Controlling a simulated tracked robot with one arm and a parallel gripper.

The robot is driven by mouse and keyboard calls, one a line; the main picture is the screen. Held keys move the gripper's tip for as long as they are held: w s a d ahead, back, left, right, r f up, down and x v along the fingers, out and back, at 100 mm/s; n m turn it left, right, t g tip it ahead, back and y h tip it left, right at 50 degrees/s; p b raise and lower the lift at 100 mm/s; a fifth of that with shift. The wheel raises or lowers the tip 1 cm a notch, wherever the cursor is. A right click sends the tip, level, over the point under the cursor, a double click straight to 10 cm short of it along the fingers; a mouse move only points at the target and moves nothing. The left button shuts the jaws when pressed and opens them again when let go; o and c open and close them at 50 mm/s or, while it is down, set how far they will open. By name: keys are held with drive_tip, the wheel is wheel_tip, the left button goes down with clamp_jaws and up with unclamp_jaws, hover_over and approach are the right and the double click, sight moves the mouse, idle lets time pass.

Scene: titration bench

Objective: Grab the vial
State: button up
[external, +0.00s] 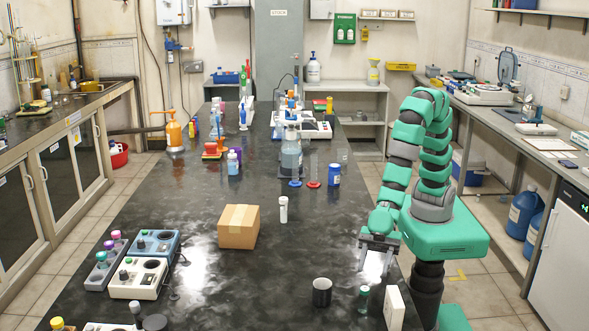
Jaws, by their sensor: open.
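A slim clear vial with a white cap (283,210) stands upright on the dark bench, just right of a cardboard box. A small vial-like bottle with a green cap (363,300) stands near the bench's right edge. I cannot tell which of the two the task means. My gripper (374,265) points down at the right edge of the bench, its fingers apart with nothing between them. In the picture it is just above the green-capped bottle, and to the right of and nearer than the white-capped vial.
The cardboard box (238,227) sits mid-bench. A black cup (322,292) and an upright white box (394,308) flank the green-capped bottle. Small instruments (138,279) line the left edge. A large glass bottle (291,152) stands farther back. The bench between the box and my gripper is mostly clear.

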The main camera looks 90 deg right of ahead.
sight(364, 293)
drive_tip(key=x, duration=0.4)
drive_tip(key=shift+w+r+b+x, duration=0.1)
drive_tip(key=shift+r+b+x, duration=0.1)
drive_tip(key=shift+x, duration=0.85)
drive_tip(key=shift+w+r+b+x, duration=0.1)
drive_tip(key=shift+b+x, duration=0.1)
drive_tip(key=shift+x, duration=0.8)
drive_tip(key=shift+r+b+x, duration=0.1)
drive_tip(key=shift+b+x, duration=0.1)
drive_tip(key=shift+x, duration=0.85)
drive_tip(key=shift+a, duration=0.1)
clamp_jaws()
